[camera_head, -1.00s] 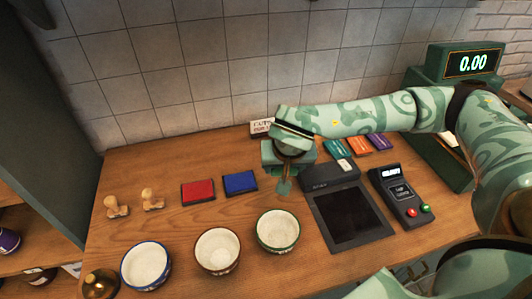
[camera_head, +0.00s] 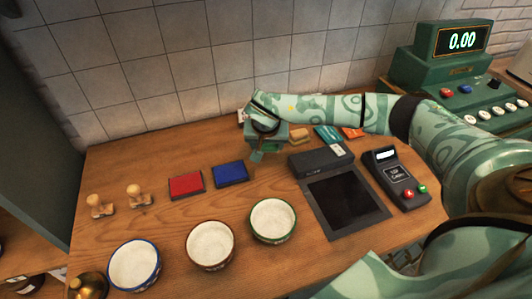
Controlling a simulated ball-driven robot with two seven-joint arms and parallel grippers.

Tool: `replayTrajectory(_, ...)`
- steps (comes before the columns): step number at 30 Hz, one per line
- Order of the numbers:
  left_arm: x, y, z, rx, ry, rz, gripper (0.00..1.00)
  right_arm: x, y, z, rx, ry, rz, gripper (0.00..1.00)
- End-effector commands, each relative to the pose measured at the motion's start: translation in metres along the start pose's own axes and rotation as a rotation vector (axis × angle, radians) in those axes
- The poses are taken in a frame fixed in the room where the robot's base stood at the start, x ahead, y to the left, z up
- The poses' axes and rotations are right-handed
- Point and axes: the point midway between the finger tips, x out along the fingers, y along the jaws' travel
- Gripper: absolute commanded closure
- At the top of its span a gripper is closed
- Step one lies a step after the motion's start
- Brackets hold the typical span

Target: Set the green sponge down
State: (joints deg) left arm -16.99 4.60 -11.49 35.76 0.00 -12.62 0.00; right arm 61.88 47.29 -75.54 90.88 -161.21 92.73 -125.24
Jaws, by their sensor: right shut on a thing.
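My right gripper (camera_head: 258,154) is at the back of the wooden counter, near the tiled wall, pointing down. It is shut on the green sponge, which I can hardly tell apart from the green hand around it. Whether the sponge touches the counter cannot be made out. My left gripper is not in view.
Right of the hand are a tan block (camera_head: 300,136), a teal packet (camera_head: 328,134) and a black-screened pad (camera_head: 342,199). A card terminal (camera_head: 396,181) stands further right. Red (camera_head: 186,185) and blue (camera_head: 231,174) pads lie left; three bowls, including a green-rimmed one (camera_head: 272,220), stand in front.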

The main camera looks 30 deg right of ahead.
Motion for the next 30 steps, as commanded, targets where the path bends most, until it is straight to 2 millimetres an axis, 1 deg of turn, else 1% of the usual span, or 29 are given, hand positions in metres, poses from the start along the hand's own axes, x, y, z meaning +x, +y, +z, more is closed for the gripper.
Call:
replayTrajectory(3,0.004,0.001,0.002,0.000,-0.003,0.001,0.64,0.011,-0.002,-0.002,0.001,-0.001,0.001,0.61)
replayTrajectory(7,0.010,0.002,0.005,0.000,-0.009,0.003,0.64,0.032,-0.001,0.008,-0.001,-0.005,0.002,0.60)
replayTrajectory(9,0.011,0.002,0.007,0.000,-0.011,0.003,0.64,0.038,-0.001,0.010,0.000,-0.002,0.002,0.60)
replayTrajectory(15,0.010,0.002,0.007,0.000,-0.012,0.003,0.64,0.036,-0.001,0.009,0.000,0.001,0.001,0.61)
replayTrajectory(19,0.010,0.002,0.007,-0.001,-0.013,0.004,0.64,0.039,-0.001,0.010,0.000,0.001,0.001,0.60)
replayTrajectory(20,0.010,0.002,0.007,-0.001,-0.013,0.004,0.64,0.039,-0.001,0.010,0.000,0.001,0.000,0.36)
replayTrajectory(21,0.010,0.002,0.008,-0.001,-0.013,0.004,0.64,0.039,-0.001,0.010,0.000,0.001,0.000,0.25)
replayTrajectory(22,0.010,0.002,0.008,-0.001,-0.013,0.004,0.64,0.039,-0.001,0.010,0.000,0.001,0.000,0.17)
replayTrajectory(30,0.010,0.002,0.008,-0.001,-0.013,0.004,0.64,0.038,-0.001,0.010,0.000,0.001,0.000,0.17)
